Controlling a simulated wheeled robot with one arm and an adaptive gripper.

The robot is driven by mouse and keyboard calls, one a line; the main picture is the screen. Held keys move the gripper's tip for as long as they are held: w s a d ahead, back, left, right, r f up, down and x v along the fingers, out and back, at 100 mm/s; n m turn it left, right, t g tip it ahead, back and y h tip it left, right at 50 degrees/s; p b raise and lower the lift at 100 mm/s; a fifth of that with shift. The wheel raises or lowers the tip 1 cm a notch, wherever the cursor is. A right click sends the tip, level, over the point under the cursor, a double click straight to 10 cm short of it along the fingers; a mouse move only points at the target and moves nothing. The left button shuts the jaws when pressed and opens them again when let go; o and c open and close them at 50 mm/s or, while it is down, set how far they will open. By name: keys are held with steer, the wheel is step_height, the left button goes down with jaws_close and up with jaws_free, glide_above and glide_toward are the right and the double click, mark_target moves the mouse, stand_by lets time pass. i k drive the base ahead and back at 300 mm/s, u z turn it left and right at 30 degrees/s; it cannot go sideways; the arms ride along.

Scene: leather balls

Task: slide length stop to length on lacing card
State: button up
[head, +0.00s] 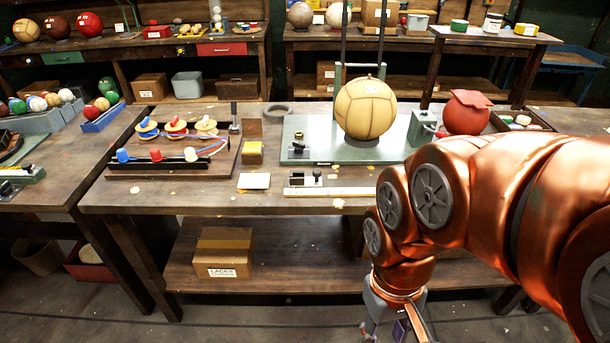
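A small black and metal block (305,178), which looks like the length stop, sits at the left part of a pale ruler-like strip (345,191) near the table's front edge. A white card (254,181) lies flat to its left, with no readable writing; I cannot tell whether it is the lacing card. My gripper (388,332) hangs low in front of the table, right of the strip and below the tabletop. Its fingertips run into the bottom picture edge, so its opening is unclear.
A tan ball (365,108) sits on a green plate (330,152) behind the strip. A dark board (180,170) with colored pegs and laces lies left. A red ball (466,112) stands right. A box marked LACES (224,252) is on the lower shelf.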

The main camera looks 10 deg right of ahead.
mark_target(306, 177)
steer(key=u, duration=0.2)
steer(key=k, duration=0.45)
steer(key=u, duration=1.05)
steer(key=i, duration=0.65)
steer(key=z, duration=0.75)
steer(key=i, duration=0.35)
steer(key=u, duration=0.6)
